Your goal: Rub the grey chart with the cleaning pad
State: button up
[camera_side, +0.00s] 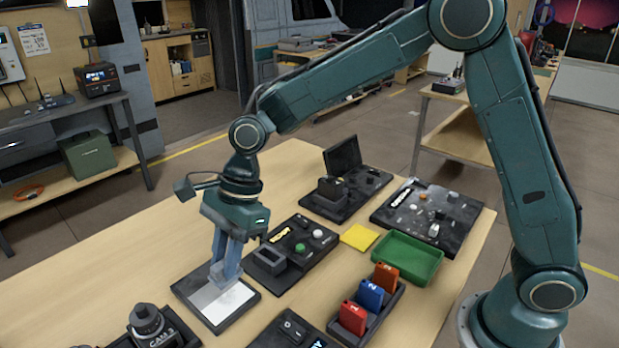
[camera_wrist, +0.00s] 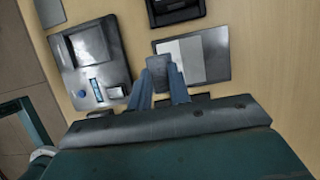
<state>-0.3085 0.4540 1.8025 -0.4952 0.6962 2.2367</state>
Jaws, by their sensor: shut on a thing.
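The grey chart (camera_side: 236,298) lies flat on the table in a dark frame, with a pale surface. In the wrist view the chart (camera_wrist: 209,55) shows a lighter and a darker grey part. My gripper (camera_side: 226,268) points down over the chart's far part and is shut on the grey cleaning pad (camera_side: 217,276). In the wrist view my gripper (camera_wrist: 160,72) has its fingers on either side of the pad (camera_wrist: 157,64), which overlaps the chart's edge. The pad looks at or just above the chart; I cannot tell whether they touch. The pad hides part of the chart.
A black holder tray (camera_side: 293,248) sits right of the chart. A camera (camera_side: 150,325) stands front left. The table's left part is bare.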

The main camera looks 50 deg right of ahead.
jog(key=shift+f, duration=0.2)
jog(key=shift+f, duration=3.2)
jog(key=shift+w+f, duration=0.35)
jog(key=shift+f, duration=0.25)
jog(key=shift+w, duration=1.6)
jog(key=shift+s, duration=1.85)
jog(key=shift+s+r, duration=0.15)
jog(key=shift+r, duration=3.85)
jog(key=shift+d, duration=0.1)
